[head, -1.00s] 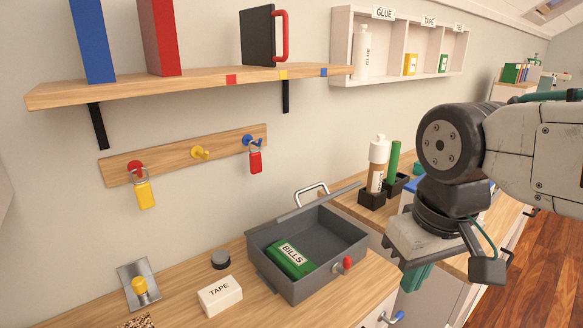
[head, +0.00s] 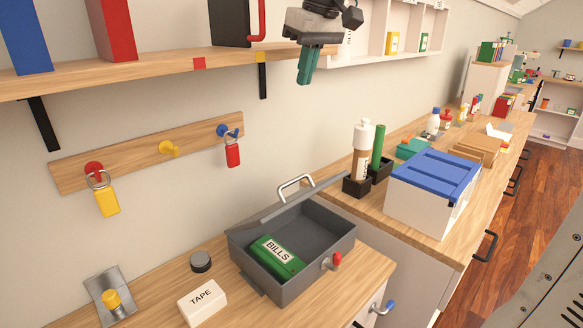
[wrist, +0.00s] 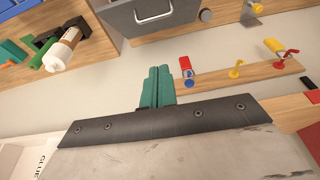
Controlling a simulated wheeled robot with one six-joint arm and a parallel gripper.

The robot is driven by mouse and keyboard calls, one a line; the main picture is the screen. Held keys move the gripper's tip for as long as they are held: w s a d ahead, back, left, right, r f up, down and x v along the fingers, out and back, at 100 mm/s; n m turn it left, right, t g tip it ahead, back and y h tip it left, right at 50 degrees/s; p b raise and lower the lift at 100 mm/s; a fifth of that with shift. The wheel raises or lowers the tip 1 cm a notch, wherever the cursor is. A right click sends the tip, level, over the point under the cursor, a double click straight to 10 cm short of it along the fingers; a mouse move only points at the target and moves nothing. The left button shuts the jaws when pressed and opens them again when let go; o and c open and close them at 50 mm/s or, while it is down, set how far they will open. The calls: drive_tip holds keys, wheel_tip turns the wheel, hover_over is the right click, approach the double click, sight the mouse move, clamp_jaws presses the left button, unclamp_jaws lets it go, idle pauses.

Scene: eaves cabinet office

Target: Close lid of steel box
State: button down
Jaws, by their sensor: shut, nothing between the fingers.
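The grey steel box (head: 300,285) stands on the wooden counter in the head view, with a green BILLS pack (head: 276,257) inside. Its lid (head: 318,190) is open, seen nearly edge-on at the back rim, with a metal handle (head: 296,186) behind it. The lid with its handle also shows at the top of the wrist view (wrist: 125,20). A red-tipped latch (head: 335,260) is on the box front. My gripper (head: 305,78) is high above the box near the wall, its teal fingers pointing down, shut and empty. The fingers also show in the wrist view (wrist: 158,72).
A shelf (head: 150,73) and a key rack (head: 145,155) are on the wall. A white TAPE box (head: 202,302) and a dark round puck (head: 201,261) lie left of the box. Bottles in black holders and a blue-lidded box (head: 435,175) stand to the right.

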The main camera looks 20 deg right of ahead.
hover_over(282, 195)
drive_tip(key=w+d, duration=0.3)
drive_tip(key=w, duration=0.1)
drive_tip(key=f, duration=2.1)
drive_tip(key=shift+s+d+f, duration=0.3)
drive_tip(key=shift+s+f, duration=0.15)
drive_tip(key=shift+f, duration=0.3)
drive_tip(key=shift+s, duration=0.1)
